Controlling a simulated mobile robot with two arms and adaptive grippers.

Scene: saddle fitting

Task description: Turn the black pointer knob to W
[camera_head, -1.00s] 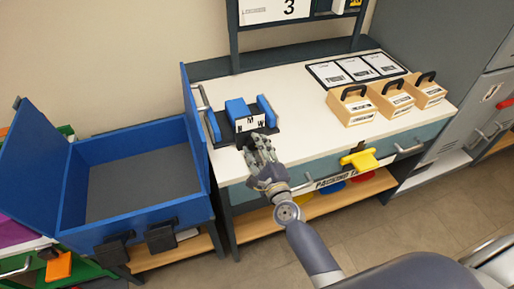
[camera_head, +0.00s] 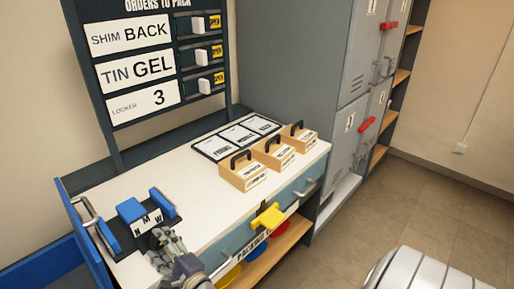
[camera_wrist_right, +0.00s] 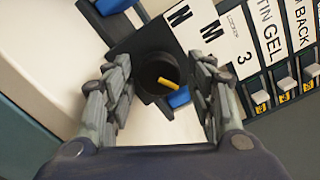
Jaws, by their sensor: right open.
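The black knob (camera_wrist_right: 158,72) is round with a yellow pointer mark (camera_wrist_right: 169,83), seen between the fingers of my right gripper (camera_wrist_right: 160,95) in the right wrist view. The mark slants toward the lower right there; I cannot tell which letter it matches. My right gripper also shows in the head view (camera_head: 163,242); it is open, its fingers either side of the knob, contact unclear. The white letter plate (camera_head: 147,221) reads N, M, W in the head view, on a fixture with blue blocks (camera_head: 131,209). In the wrist view W is not readable. My left gripper is out of view.
The fixture stands on the white bench top (camera_head: 215,205). Wooden boxes with black handles (camera_head: 243,175) and a card tray (camera_head: 236,137) stand farther along it. A yellow handle (camera_head: 268,217) sticks out at the front. An order board (camera_head: 140,60) rises behind.

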